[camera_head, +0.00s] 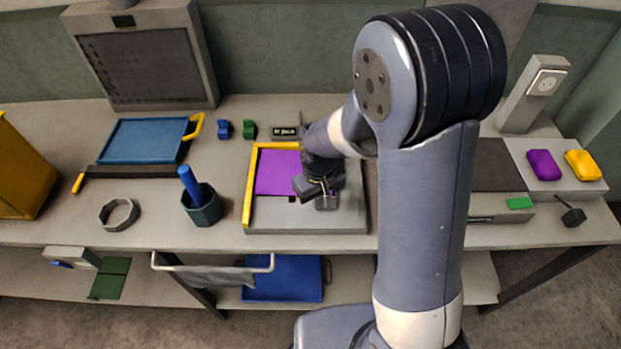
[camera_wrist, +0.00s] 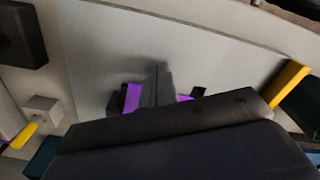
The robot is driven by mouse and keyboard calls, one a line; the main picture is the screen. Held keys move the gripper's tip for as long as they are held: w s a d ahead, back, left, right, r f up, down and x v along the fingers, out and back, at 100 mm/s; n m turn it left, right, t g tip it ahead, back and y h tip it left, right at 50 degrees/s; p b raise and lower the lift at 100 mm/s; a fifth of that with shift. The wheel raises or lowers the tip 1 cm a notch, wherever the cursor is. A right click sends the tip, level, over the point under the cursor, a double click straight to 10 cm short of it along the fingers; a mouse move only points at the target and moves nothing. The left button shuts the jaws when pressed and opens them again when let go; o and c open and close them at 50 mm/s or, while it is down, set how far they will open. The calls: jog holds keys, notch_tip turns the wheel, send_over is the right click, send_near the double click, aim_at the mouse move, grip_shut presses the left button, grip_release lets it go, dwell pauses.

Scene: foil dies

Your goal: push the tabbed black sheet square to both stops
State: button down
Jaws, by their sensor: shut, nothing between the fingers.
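A purple sheet (camera_head: 277,173) with a small black tab (camera_head: 291,199) on its near edge lies on a grey plate (camera_head: 275,218); I see no all-black sheet there. An L-shaped yellow stop runs along the plate's left side (camera_head: 249,195) and far side (camera_head: 275,145). The sheet lies close to both bars; I cannot tell whether it touches them. My gripper (camera_head: 325,200) is shut and empty, low over the plate at the sheet's right. In the wrist view its fingers (camera_wrist: 157,85) stand before the purple sheet (camera_wrist: 132,97), which is mostly hidden by my gripper body.
A dark green cup (camera_head: 204,210) with a blue handle stands left of the plate, beside a grey ring (camera_head: 119,214). A blue tray (camera_head: 143,140) lies farther left. Blue and green clips (camera_head: 249,130) and a labelled block (camera_head: 285,132) sit behind the plate. The plate's near strip is bare.

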jog(key=shift+f+b, duration=0.55)
jog(key=shift+f, duration=0.1)
dwell(0.6)
jog(key=shift+r, duration=0.1)
dwell(0.3)
jog(key=shift+w, duration=0.15)
jog(key=shift+w, duration=1.4)
jog(key=shift+s, duration=0.6)
notch_tip(320, 180, up, 8)
jog(key=p, duration=0.5)
jog(key=shift+p, duration=0.35)
